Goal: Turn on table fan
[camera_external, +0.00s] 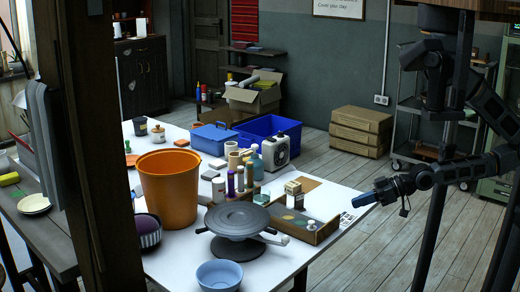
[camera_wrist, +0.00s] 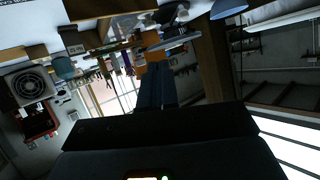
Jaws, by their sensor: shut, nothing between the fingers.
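The table fan (camera_external: 281,150) is a small white box with a dark round grille. It stands upright on the far part of the white table (camera_external: 335,200), beside the blue bin. In the wrist view, which is tilted, the fan (camera_wrist: 29,86) is at the left with its round grille showing. Whether it is running, and where its switch is, I cannot tell. My gripper (camera_external: 364,199) is near the table's right edge, pointing left, apart from the fan and nearer the camera. Its blue fingers (camera_wrist: 155,84) are together with nothing held.
A potter's wheel (camera_external: 237,218), a wooden tray (camera_external: 300,222), bottles (camera_external: 254,165) and an orange bucket (camera_external: 168,190) crowd the table. A blue bin (camera_external: 268,128) is behind the fan. The floor right of the table is clear; cardboard boxes (camera_external: 360,130) are stacked beyond.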

